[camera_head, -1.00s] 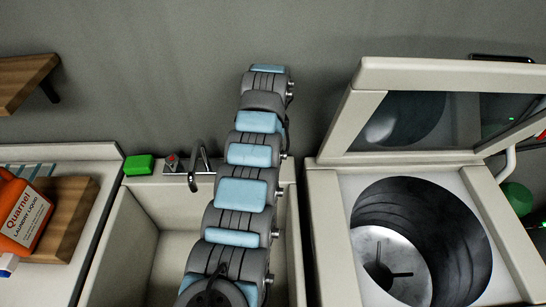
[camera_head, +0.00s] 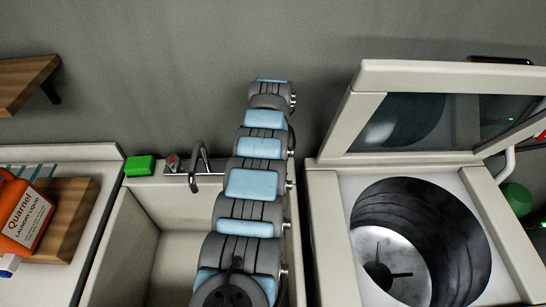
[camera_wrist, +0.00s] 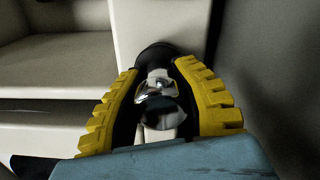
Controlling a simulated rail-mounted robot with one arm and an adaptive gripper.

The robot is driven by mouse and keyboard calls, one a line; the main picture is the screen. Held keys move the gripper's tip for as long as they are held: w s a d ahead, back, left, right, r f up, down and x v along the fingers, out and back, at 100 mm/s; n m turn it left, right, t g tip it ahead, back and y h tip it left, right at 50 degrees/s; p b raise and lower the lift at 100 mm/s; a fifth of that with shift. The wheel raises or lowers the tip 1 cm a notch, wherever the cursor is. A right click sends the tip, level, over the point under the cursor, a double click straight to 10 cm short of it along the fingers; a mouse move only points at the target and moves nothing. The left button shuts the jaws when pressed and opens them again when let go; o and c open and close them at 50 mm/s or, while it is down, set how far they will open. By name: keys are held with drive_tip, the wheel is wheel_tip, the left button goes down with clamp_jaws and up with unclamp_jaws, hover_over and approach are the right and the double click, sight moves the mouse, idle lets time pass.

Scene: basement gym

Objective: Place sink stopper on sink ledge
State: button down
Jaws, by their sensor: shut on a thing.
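The sink stopper (camera_wrist: 160,112), shiny metal, sits between the yellow ridged fingers of my gripper (camera_wrist: 160,90) in the wrist view. My gripper is shut on it. A dark rounded part shows at the finger ends, and I cannot tell whether it belongs to the stopper. A pale sink ledge (camera_wrist: 150,20) lies beyond the fingertips; contact with it cannot be told. In the head view the sink ledge (camera_head: 222,174) runs along the back of the sink (camera_head: 130,250). My arm covers its right part, and the gripper and stopper are hidden there.
A faucet (camera_head: 196,165) and a green sponge-like block (camera_head: 139,166) are on the back ledge. A washer (camera_head: 325,225) with its lid up stands right of the sink. A counter (camera_head: 85,152) at left holds an orange detergent bottle (camera_head: 25,212). The wall is close behind.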

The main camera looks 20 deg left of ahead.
drive_tip(key=shift+f, duration=0.15)
drive_tip(key=c, duration=0.9)
unclamp_jaws()
drive_tip(key=shift+o, duration=0.2)
wheel_tip(320, 180, up, 12)
drive_tip(key=shift+r+b, duration=0.15)
drive_tip(key=shift+b, duration=0.65)
